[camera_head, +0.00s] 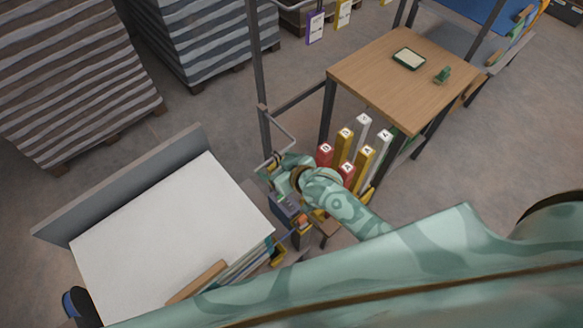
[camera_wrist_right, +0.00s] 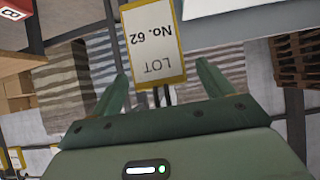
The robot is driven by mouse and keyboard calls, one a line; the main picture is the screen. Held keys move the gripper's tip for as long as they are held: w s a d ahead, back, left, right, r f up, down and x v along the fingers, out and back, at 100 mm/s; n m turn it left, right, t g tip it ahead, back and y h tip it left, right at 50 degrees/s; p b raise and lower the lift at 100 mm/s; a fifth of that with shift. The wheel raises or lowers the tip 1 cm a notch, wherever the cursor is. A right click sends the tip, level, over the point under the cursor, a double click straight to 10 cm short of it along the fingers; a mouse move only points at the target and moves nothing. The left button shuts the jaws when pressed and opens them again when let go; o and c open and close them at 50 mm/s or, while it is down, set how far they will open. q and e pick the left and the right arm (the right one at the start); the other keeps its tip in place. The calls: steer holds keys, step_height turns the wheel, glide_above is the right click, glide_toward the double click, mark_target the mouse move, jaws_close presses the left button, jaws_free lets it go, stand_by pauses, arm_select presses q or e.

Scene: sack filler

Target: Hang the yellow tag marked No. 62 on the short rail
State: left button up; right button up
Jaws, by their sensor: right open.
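The yellow-edged tag marked No. 62 (camera_wrist_right: 153,42) hangs in the right wrist view, its white face upside down in the picture. Its lower end is between the spread fingers of my right gripper (camera_wrist_right: 160,80), with gaps on both sides. In the head view my right gripper (camera_head: 277,172) is beside a dark upright post, and I cannot make out the tag there. A purple tag (camera_head: 315,28) and a yellow tag (camera_head: 343,13) hang from a rail at the top. I cannot tell which rail is the short one. My left gripper is not in view.
A grey bar loop (camera_head: 283,122) sticks out from the post (camera_head: 256,70) near my right gripper. A white-topped stand (camera_head: 160,235) is at lower left.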

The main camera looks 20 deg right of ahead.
steer(key=p+v, duration=0.2)
steer(key=v, duration=1.3)
steer(key=shift+s+r, duration=0.2)
steer(key=s+d+f+g+h+b, duration=0.1)
steer(key=s+d+f+b, duration=0.2)
steer(key=f, duration=0.7)
steer(key=s+d+f+g+h+b, duration=0.1)
steer(key=s+d+f+g+b, duration=0.3)
steer(key=f, duration=0.6)
steer(key=s+d+f+t+h, duration=0.1)
steer(key=s+f, duration=0.4)
steer(key=f, duration=0.5)
steer(key=s+f+g+b, duration=0.2)
steer(key=s+f+b, duration=0.5)
steer(key=f, duration=0.5)
steer(key=s+d+f+g+h+b, duration=0.1)
steer(key=s+f+g+b, duration=0.2)
steer(key=s+f+b, duration=0.4)
steer(key=s+f, duration=0.5)
steer(key=shift+f+m+g, duration=0.3)
steer(key=shift+f, duration=0.1)
steer(key=shift+s+d, duration=0.1)
steer(key=shift+s, duration=0.05)
